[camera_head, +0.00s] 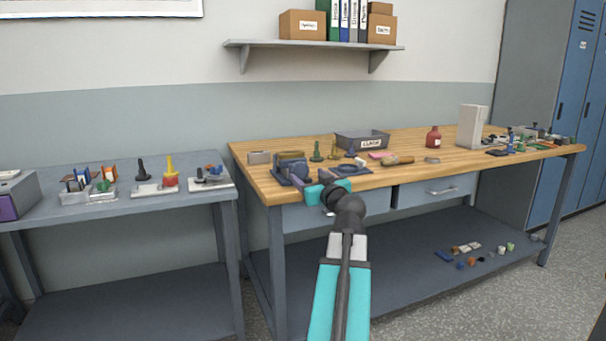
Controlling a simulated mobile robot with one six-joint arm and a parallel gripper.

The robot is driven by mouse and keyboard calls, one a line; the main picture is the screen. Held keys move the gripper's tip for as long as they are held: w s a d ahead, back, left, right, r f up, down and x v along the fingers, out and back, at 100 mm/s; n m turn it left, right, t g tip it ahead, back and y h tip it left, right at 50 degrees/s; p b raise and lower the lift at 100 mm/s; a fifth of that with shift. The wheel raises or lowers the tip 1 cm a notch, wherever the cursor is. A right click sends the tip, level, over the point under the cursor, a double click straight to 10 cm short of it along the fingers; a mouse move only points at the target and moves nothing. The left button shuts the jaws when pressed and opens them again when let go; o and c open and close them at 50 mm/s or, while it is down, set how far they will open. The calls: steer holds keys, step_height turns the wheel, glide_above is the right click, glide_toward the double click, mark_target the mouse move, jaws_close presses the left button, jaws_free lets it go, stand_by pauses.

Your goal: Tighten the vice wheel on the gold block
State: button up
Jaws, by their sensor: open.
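A blue vice-like fixture (291,164) stands at the left front of the wooden workbench (470,160). I cannot make out a gold block or the wheel clearly; the front of the fixture is partly behind my gripper. My gripper (324,184), at the end of my teal and grey arm, is at the bench's front edge, just right of the fixture. It is open, and nothing shows held in it. Whether it touches the fixture or the wheel cannot be told at this size.
A small beige block (259,157), a green piece (316,152), a dark labelled bin (366,140), and a red bottle (433,137) stand nearby. A grey side table (100,222) with small parts stands left, across a narrow gap.

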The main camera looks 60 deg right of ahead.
mark_target(302, 171)
steer(key=shift+x, duration=2.7)
steer(key=shift+c, duration=0.2)
steer(key=c, duration=1)
